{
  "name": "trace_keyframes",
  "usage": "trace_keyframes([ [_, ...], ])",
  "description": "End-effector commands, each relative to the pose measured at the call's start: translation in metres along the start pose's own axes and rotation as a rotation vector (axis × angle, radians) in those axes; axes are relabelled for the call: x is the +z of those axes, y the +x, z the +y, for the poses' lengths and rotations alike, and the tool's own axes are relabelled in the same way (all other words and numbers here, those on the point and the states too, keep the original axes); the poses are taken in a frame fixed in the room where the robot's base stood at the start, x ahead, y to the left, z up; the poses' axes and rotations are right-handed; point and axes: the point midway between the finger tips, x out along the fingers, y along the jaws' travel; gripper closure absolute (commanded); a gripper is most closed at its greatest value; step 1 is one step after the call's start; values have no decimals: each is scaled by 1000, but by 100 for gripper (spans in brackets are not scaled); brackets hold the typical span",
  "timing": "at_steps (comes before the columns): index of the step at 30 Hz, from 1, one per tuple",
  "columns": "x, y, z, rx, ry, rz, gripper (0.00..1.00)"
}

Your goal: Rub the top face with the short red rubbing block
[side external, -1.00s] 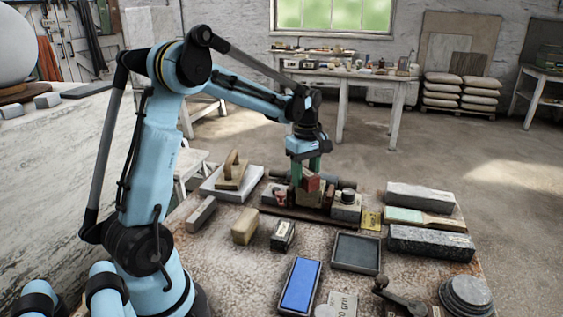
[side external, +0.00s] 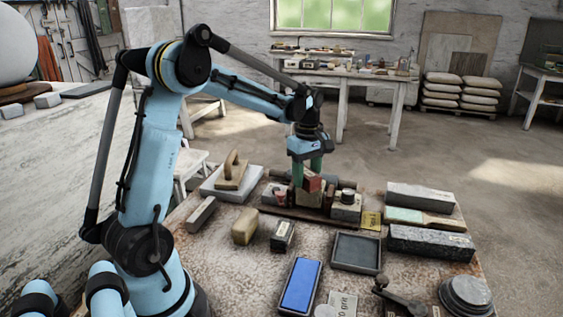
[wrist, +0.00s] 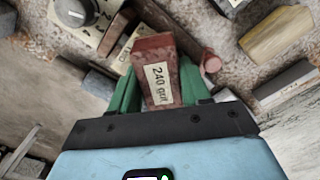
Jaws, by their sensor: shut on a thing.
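My gripper (side external: 309,172) points down over the rack of blocks at the back of the rusty table. Its green fingers are shut on a short red rubbing block (side external: 313,183). In the wrist view the red block (wrist: 156,68) sits between the fingers (wrist: 155,85), with a pale label reading "240 grit". In the side view its lower part is close to the rack (side external: 290,213); I cannot tell whether it still touches there. A large pale sphere (side external: 15,45) is cut off at the upper left. I cannot tell which surface is the top face.
Close around the gripper stand other blocks, including a grey one with a dark knob (side external: 346,205). A wooden-handled float (side external: 232,175), a tan block (side external: 245,226), a dark tray (side external: 357,252) and a blue-topped stone (side external: 300,286) lie on the table.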

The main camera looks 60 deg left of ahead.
Motion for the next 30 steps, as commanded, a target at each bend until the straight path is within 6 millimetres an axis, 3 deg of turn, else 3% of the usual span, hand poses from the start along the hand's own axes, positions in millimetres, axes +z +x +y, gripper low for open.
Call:
trace_keyframes([
  [18, -28, 2, 0, 0, -1, 0, 92],
  [30, -8, 2, 0, 0, 2, 0, 92],
])
